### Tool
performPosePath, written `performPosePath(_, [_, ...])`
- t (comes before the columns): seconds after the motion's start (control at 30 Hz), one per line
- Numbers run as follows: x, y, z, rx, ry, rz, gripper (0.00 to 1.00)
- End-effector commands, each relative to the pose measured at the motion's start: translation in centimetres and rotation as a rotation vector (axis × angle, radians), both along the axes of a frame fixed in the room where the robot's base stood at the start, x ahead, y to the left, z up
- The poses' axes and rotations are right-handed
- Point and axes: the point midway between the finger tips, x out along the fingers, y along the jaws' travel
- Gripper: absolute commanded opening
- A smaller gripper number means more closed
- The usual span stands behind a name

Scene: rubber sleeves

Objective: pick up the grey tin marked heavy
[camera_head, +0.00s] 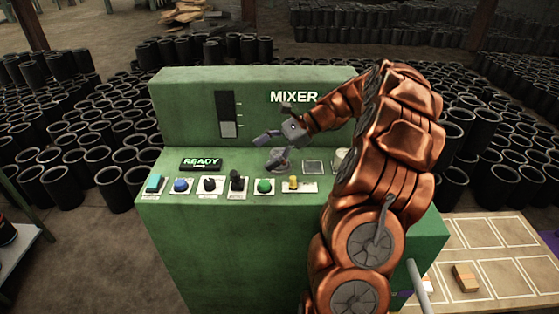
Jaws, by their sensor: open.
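I cannot make out a grey tin with a readable "heavy" mark. A pale, round-topped object (341,158) stands on the green mixer's ledge, mostly hidden behind my arm; I cannot tell if it is the tin. My gripper (267,152) is open, with its grey fingers over the ledge in front of the upright panel. Nothing shows clearly held between the fingers. The gripper is apart from the pale object, to its left.
The green mixer (197,224) carries a row of knobs and buttons, a lit READY display (201,164) and a square plate (313,167). A marked-out board (507,266) at lower right bears a small orange-brown block (465,277). Black sleeves (117,188) crowd the floor.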

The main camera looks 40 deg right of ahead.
Motion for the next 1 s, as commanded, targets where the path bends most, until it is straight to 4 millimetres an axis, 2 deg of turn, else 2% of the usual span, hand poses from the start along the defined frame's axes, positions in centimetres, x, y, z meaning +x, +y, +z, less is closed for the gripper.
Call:
performPosePath(0.03, [0.3,-2.4,-0.7,0.031,0.014,-0.06,0.86])
performPosePath(0.2, [0.4,-8.6,-2.3,0.13,0.053,-0.223,0.86])
performPosePath(0.3, [0.2,-11.2,-2.9,0.166,0.067,-0.287,0.86])
performPosePath(0.4, [-0.1,-12.7,-3.3,0.188,0.076,-0.324,0.86])
performPosePath(0.57, [0.1,-13.0,-3.7,0.203,0.081,-0.344,0.86])
performPosePath(1.0, [1.9,-10.4,-4.6,0.204,0.081,-0.342,0.86])
